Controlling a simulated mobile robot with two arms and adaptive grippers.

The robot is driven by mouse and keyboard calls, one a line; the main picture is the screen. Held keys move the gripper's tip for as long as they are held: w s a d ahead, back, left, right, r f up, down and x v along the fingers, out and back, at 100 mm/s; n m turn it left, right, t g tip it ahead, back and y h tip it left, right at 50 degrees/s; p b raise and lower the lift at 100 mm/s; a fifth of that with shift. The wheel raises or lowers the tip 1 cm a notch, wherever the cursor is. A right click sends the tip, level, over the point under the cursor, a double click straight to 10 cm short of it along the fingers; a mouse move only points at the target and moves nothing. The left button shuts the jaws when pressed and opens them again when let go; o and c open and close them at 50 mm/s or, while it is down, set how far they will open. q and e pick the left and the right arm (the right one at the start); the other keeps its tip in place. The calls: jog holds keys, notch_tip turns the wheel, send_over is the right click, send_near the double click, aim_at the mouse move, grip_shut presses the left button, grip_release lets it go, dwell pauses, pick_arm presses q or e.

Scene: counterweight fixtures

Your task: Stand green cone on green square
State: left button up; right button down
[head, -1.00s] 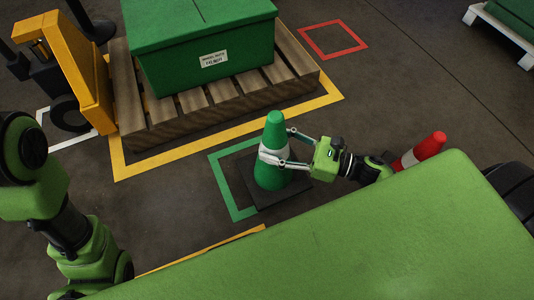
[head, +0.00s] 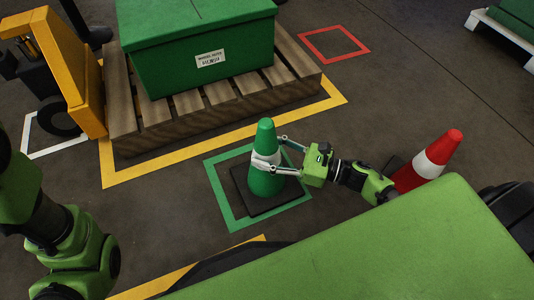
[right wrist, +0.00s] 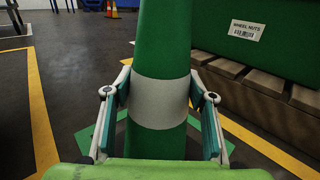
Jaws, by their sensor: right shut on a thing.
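The green cone (head: 264,183) with a white band and dark square base stands upright in the head view. Its base (head: 240,193) lies within the green square outline (head: 212,190) on the floor, apparently flat; I cannot tell if it touches the floor. My right gripper (head: 266,162) is shut on the cone at its white band, with one finger on each side. In the right wrist view the cone (right wrist: 163,40) fills the middle between the fingers. My left arm shows at the left edge of the head view, but its gripper is not in view.
A red and white cone (head: 442,148) stands to the right, close to my right arm. A wooden pallet (head: 190,122) with a green crate (head: 212,55) lies behind, inside a yellow outline (head: 165,165). A red square outline (head: 306,46) at the back is empty.

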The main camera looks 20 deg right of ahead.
jog(key=shift+r, duration=0.15)
jog(key=c, duration=0.9)
grip_release()
